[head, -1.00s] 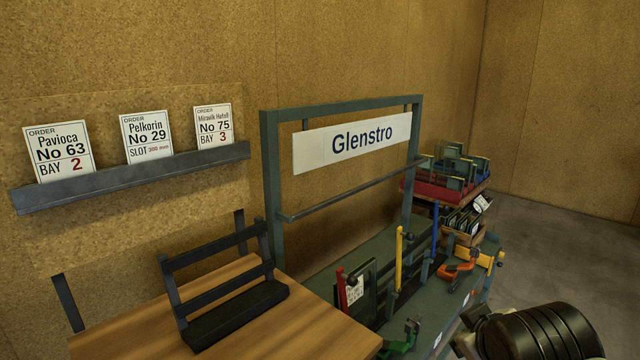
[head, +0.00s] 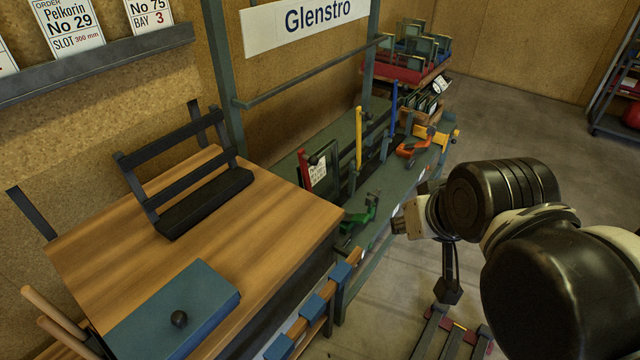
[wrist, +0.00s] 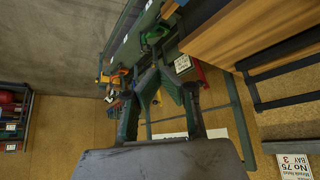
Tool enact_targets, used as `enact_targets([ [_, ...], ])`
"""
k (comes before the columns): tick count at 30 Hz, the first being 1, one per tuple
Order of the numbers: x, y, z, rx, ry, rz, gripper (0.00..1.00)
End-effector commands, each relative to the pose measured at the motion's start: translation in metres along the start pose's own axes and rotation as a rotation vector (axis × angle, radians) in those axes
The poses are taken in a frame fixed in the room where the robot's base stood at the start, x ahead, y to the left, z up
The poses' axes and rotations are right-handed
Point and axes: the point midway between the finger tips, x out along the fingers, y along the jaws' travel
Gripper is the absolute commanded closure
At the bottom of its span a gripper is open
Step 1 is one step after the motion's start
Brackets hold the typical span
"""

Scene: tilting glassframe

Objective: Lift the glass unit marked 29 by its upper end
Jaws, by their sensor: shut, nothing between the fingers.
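No number 29 can be read on any glass unit. The order card (head: 69,24) on the wall reads Pelkorin No 29, slot 300 mm. A dark-framed unit with a white label (head: 318,171) stands on the green bench (head: 376,190) by the red post; the label's print is too small to read. Several small framed panes (head: 418,46) stand in the red tray at the back. In the wrist view my gripper (wrist: 163,78) is shut and empty, pointing toward the bench from some way off. The label also shows beyond it (wrist: 183,64).
A wooden table (head: 125,240) with a black rack (head: 205,200) and a blue board (head: 172,312) stands at left. Yellow (head: 358,137) and blue (head: 393,107) posts and green (head: 362,212) and orange (head: 411,149) clamps line the bench. The floor behind is open.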

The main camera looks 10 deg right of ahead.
Motion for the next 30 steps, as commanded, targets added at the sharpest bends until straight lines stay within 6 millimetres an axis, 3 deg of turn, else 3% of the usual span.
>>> enact_targets([
  [9, 0.0, 0.0001, -0.0001, -0.001, 0.0, 0.0, 1.0],
  [19, 0.0, 0.0001, -0.0001, -0.001, 0.0, 0.0, 0.59],
  [30, 0.0007, 0.0, -0.01, 0.019, -0.013, 0.001, 0.59],
])
